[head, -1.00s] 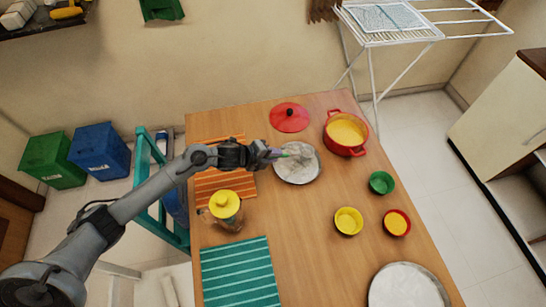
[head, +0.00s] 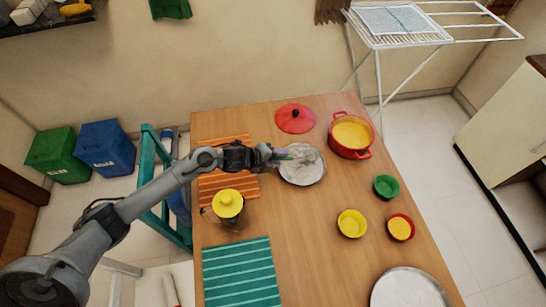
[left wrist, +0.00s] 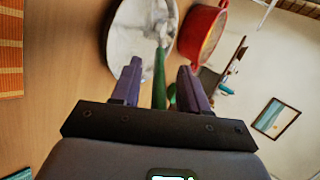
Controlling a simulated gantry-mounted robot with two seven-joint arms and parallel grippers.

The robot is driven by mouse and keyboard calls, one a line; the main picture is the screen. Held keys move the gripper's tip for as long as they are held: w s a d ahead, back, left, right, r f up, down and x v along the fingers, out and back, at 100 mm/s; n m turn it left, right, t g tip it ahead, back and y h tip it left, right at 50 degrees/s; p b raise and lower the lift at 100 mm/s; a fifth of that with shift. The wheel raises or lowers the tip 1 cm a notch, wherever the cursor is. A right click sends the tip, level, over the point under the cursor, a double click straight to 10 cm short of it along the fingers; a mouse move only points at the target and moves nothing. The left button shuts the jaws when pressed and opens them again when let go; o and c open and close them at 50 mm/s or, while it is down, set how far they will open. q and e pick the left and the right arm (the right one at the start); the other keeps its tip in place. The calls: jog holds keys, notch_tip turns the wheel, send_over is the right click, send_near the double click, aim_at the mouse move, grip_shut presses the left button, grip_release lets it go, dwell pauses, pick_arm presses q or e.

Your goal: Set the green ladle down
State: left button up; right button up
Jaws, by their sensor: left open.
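My left gripper (head: 281,155) is open at the left edge of a round metal plate (head: 306,175). The green ladle (left wrist: 159,78) shows best in the left wrist view. Its green handle lies between the two purple fingers, with a gap on each side, and its grey bowl end is over the plate (left wrist: 129,35). It looks to be resting on the plate, though the contact is hard to make out. In the head view the fingers hide most of the ladle. My right gripper is not in view.
A red pot (head: 350,136) of yellow food stands right of the plate, and a red lid (head: 295,118) lies behind it. A yellow-lidded jar (head: 228,205) stands near my left arm. Green (head: 386,187), yellow (head: 352,223) and red (head: 400,228) bowls are to the right. The table's middle front is clear.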

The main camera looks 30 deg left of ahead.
pick_arm(q)
jog(key=shift+s+a+r, duration=0.25)
jog(key=shift+s+r, duration=0.1)
jog(key=shift+r, duration=0.15)
jog(key=p+v, duration=0.2)
jog(key=v, duration=0.9)
